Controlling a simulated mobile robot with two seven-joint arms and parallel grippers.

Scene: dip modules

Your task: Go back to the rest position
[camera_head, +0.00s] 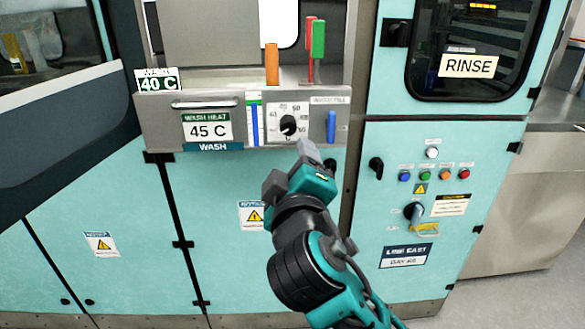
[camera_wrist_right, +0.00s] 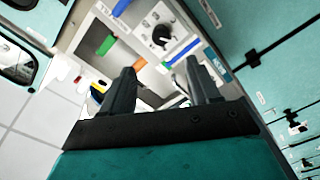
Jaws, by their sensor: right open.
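My right gripper (camera_head: 291,168) is in front of the wash machine, just below its control panel (camera_head: 160,120). Its two fingers are apart and nothing is between them. In the right wrist view the open gripper (camera_wrist_right: 160,72) points toward the panel, with the black dial (camera_wrist_right: 161,35) beyond the fingertips. In the head view the dial (camera_head: 289,125) sits above the gripper. I cannot tell whether a fingertip touches the panel's lower edge. My left gripper is not in view.
The panel carries a "45 C" display (camera_head: 207,127), a blue slider (camera_head: 255,125) and a blue lever (camera_head: 331,127). An orange post (camera_head: 272,64) and red and green posts stand behind it. The rinse cabinet (camera_head: 445,140) with knobs and buttons is at the right.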

